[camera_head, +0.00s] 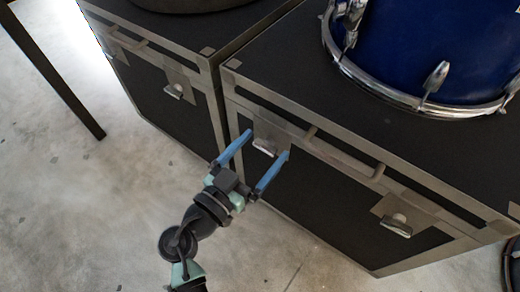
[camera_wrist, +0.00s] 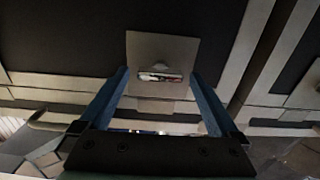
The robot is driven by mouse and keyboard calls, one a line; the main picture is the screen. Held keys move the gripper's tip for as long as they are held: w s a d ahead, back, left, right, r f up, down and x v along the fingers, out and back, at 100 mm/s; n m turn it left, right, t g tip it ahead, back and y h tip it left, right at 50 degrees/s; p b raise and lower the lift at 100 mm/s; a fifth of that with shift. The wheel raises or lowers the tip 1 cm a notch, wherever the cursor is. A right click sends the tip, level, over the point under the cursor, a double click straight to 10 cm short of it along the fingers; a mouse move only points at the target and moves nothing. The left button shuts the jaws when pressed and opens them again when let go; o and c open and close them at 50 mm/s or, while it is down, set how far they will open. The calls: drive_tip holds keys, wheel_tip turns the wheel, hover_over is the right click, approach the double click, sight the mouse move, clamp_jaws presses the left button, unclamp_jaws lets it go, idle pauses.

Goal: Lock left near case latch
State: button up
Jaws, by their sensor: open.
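A black case (camera_head: 340,200) with grey metal edging stands at the right. Its left front latch (camera_head: 264,147) is a small silver tab on a grey plate. In the wrist view the latch tab (camera_wrist: 160,77) sits centrally on its plate (camera_wrist: 162,48), between and just beyond the fingers. My gripper (camera_head: 267,143) is open, with one blue finger on each side of the latch. In the wrist view the gripper (camera_wrist: 159,73) holds nothing. I cannot tell whether the fingertips touch the case front. The case's right front latch (camera_head: 396,226) is clear of the gripper.
A handle bar (camera_head: 343,155) runs between the two latches. A blue drum (camera_head: 430,45) stands on the case. A second black case (camera_head: 165,85) with its own latch (camera_head: 174,91) stands to the left. The concrete floor (camera_head: 70,200) is open at the lower left.

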drive_tip(key=c, duration=1.4)
drive_tip(key=shift+o, duration=0.2)
drive_tip(key=shift+n, duration=0.4)
drive_tip(key=n+p, duration=0.1)
drive_tip(key=n, duration=0.2)
drive_tip(key=shift+n, duration=0.3)
drive_tip(key=n+p, duration=0.2)
drive_tip(key=n, duration=0.2)
drive_tip(key=shift+w+a+n, duration=0.1)
drive_tip(key=shift+n, duration=0.2)
drive_tip(key=n+p, duration=0.3)
drive_tip(key=n, duration=0.2)
drive_tip(key=shift+f+n+p, duration=0.15)
drive_tip(key=shift+n+p, duration=0.35)
drive_tip(key=shift+n, duration=0.55)
drive_tip(key=shift+f+n+p, duration=0.1)
drive_tip(key=shift+n+p, duration=0.35)
drive_tip(key=shift+n, duration=0.6)
drive_tip(key=shift+a, duration=0.1)
